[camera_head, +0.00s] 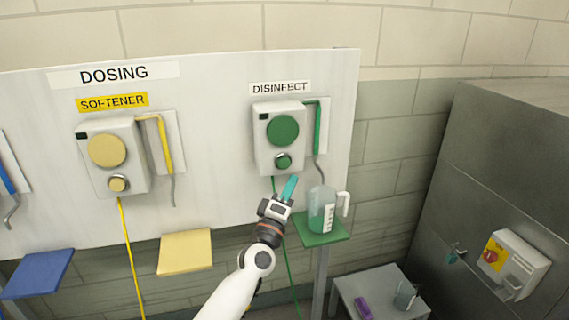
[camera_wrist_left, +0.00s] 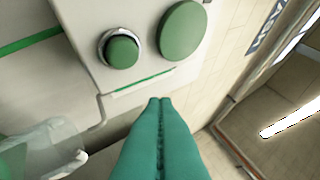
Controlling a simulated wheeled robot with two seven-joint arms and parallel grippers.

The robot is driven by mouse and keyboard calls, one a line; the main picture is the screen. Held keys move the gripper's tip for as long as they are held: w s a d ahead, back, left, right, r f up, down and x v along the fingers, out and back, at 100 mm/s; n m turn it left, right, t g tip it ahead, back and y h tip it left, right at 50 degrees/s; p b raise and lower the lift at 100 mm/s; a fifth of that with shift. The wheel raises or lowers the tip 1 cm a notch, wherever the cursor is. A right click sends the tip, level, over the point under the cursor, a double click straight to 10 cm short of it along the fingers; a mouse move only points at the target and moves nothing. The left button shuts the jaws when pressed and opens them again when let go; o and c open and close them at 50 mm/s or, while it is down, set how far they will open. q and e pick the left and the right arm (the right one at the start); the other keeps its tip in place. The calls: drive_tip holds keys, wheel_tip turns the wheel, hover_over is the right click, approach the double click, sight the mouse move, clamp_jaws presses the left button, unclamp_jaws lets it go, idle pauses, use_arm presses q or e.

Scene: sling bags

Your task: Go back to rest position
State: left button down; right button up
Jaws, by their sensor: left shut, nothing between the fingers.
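My left gripper (camera_head: 289,187) is in front of the dosing board, just below the white disinfect dispenser (camera_head: 263,155). Its teal fingers are shut with nothing between them. In the left wrist view the shut fingers (camera_wrist_left: 160,105) point up at the dispenser's underside, near its small green button (camera_wrist_left: 122,51) and large green disc (camera_wrist_left: 185,30). I cannot tell whether they touch it. A clear jug (camera_head: 322,210) with teal liquid stands upright on the green shelf (camera_head: 330,234), just right of the gripper. It also shows at the lower left of the left wrist view (camera_wrist_left: 45,150). My right gripper is not in view.
The yellow softener dispenser (camera_head: 110,155) and an empty yellow shelf (camera_head: 185,252) are to the left, with a blue shelf (camera_head: 38,274) beyond. A low grey table (camera_head: 375,284) holds a purple item and a clear container. A grey metal cabinet (camera_head: 500,170) with a red switch fills the right.

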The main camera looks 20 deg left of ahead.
use_arm(q)
drive_tip(key=s+f+m+g, duration=0.3)
drive_tip(key=f+g, duration=0.1)
drive_tip(key=f, duration=1.2)
drive_tip(key=s+f+m+g, duration=0.3)
drive_tip(key=f+g, duration=0.1)
drive_tip(key=f, duration=1.3)
drive_tip(key=s+a+f+m+g, duration=0.1)
drive_tip(key=s+f+m+g, duration=0.35)
drive_tip(key=s+f, duration=1.35)
drive_tip(key=s+a+f+m+g, duration=0.1)
drive_tip(key=s+f+g, duration=0.2)
drive_tip(key=s+f, duration=0.3)
drive_tip(key=s+a+f+m+g+y, duration=0.1)
drive_tip(key=s+f, duration=0.4)
drive_tip(key=s, duration=1.2)
drive_tip(key=s+a+f+m+g+y+b, duration=0.1)
drive_tip(key=s+f+m+g, duration=0.2)
drive_tip(key=s, duration=0.8)
wheel_tip(320, 180, down, 4)
drive_tip(key=shift+s+r+g, duration=0.2)
drive_tip(key=shift+s+g, duration=0.1)
drive_tip(key=shift+g, duration=0.85)
